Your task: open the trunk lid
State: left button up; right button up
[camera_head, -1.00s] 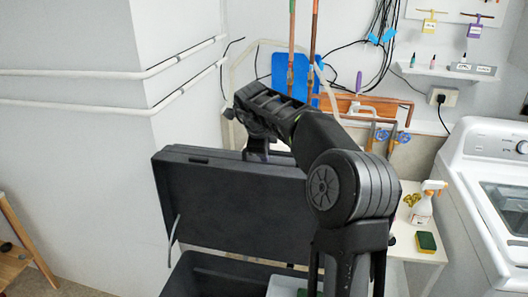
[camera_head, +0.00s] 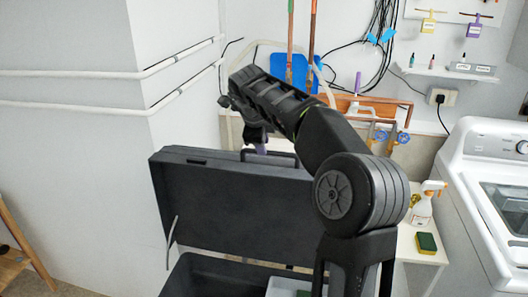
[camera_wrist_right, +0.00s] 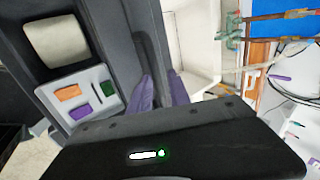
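The black trunk (camera_head: 205,278) is in the lower middle of the head view, with its lid (camera_head: 225,205) raised and standing upright behind the box. The dark handle (camera_head: 284,157) is at the lid's top edge. My right gripper (camera_head: 261,148) hangs down at the lid's top edge by the handle, partly hidden by the lid. In the right wrist view its two purple fingers (camera_wrist_right: 162,92) stand apart, close to the lid's dark edge (camera_wrist_right: 146,45). They look open, with no clear grip. Contact is unclear. My left gripper is not in view.
A pale tray (camera_wrist_right: 60,95) with small coloured items and a beige roll (camera_wrist_right: 55,40) lie inside the trunk. A small white table (camera_head: 420,250) with a spray bottle (camera_head: 424,205) and sponge (camera_head: 427,242) stands right, beside the washing machine (camera_head: 490,180). White pipes run along the left wall.

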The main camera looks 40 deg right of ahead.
jog(key=shift+v, duration=1.55)
